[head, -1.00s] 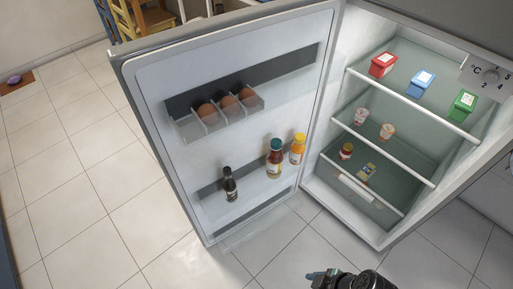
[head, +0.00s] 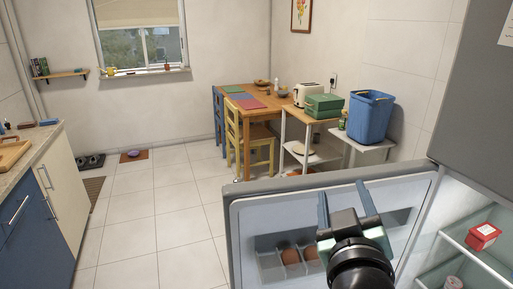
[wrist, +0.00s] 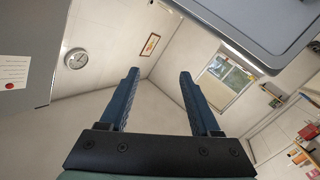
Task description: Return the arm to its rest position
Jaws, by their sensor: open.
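My gripper (head: 345,203) is raised in front of the open fridge door (head: 262,207) in the head view, its two fingers pointing up. The fingers are spread apart with nothing between them. In the wrist view my gripper (wrist: 158,88) is also open and empty, with the room walls, a clock (wrist: 77,59) and a window (wrist: 226,80) beyond it. My arm hides part of the door's inner side and its egg shelf.
The fridge interior with a red box (head: 483,236) is at the right. A wooden table (head: 252,96), a yellow chair (head: 248,145) and a blue bin (head: 369,116) stand farther back.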

